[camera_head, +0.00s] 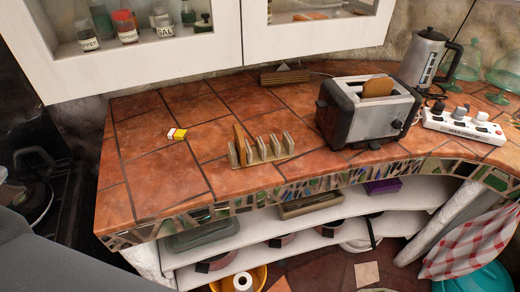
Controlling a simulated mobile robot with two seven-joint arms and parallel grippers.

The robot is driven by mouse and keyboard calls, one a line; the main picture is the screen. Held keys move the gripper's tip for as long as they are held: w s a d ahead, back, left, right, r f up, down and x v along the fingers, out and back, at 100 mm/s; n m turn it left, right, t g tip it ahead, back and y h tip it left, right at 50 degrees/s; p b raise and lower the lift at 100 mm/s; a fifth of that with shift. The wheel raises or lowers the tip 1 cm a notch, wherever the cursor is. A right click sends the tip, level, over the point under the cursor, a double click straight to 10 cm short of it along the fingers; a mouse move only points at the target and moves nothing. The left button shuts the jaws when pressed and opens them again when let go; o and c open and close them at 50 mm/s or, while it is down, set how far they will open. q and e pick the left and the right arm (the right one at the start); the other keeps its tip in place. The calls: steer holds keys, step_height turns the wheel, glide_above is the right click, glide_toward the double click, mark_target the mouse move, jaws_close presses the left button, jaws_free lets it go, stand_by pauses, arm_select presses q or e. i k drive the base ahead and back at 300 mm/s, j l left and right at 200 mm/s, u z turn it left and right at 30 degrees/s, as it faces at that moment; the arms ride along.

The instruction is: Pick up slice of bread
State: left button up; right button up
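A slice of bread (378,87) stands upright in the toaster (365,115), its browned upper part showing above the slot and its lower part hidden inside. Another thin brown slice of bread (239,137) stands on edge at the left end of a wooden toast rack (274,151) near the counter's front edge. Neither of my grippers is in view, and no gripper is seen at either slice.
A kettle (424,60) and a white power strip (463,125) stand right of the toaster. A small yellow, white and red box (177,134) lies left of the rack. White cabinets (150,60) overhang the back.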

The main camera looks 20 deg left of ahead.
mark_target(381, 87)
steer(key=l+u, duration=0.2)
steer(key=u, duration=0.15)
steer(key=i+l+u, duration=0.1)
steer(key=l+u, duration=0.4)
steer(key=u, duration=0.25)
